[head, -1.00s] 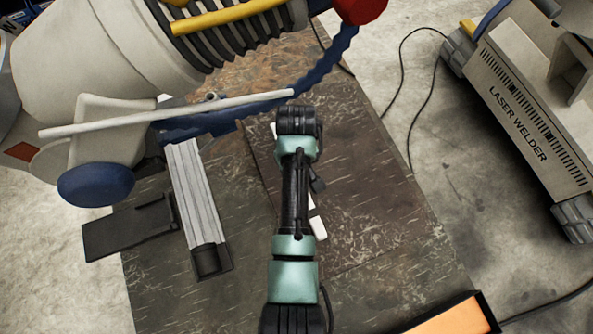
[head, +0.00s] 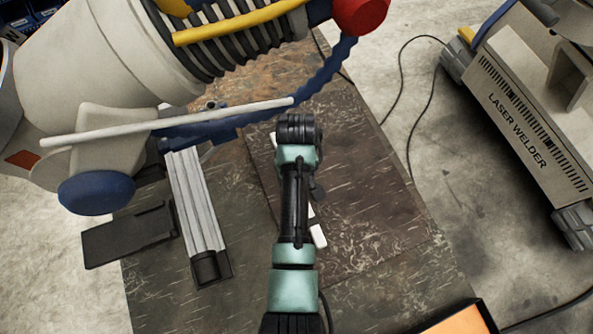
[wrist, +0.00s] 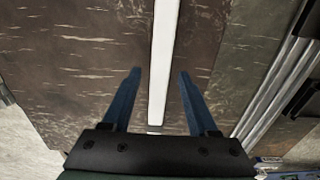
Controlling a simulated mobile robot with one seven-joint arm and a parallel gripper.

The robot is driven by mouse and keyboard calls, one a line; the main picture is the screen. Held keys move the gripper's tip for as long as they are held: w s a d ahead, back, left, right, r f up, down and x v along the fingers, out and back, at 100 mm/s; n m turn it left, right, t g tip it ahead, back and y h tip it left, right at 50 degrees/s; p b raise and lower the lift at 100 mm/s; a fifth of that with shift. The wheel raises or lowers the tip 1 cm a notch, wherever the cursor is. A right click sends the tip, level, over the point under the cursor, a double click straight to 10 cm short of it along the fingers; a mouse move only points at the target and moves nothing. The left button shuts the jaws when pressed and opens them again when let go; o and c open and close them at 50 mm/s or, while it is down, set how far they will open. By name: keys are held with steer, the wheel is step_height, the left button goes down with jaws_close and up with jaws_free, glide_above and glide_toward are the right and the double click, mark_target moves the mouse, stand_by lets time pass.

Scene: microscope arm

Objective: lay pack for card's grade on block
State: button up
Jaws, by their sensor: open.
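My gripper (wrist: 160,73) is open in the wrist view, its two blue fingers apart above the dark worktop. A long white strip (wrist: 163,60) lies below, between the finger lines, with no visible contact. A gap separates it from a short white piece near the gripper's base. In the head view my arm covers most of the white strip; a white end (head: 318,236) shows beside it. I cannot tell whether this is the block or something else. No pack or card can be clearly made out.
A ribbed grey metal bar (head: 195,205) lies left of my arm. A large cream machine (head: 95,60) with a white rod (head: 170,122) overhangs the upper left. A laser welder (head: 530,120) stands right. An orange-topped box (head: 455,322) is at lower right. The worktop right of my arm is clear.

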step_height(320, 180, up, 12)
steer(key=shift+p, duration=0.45)
steer(key=shift+f, duration=0.2)
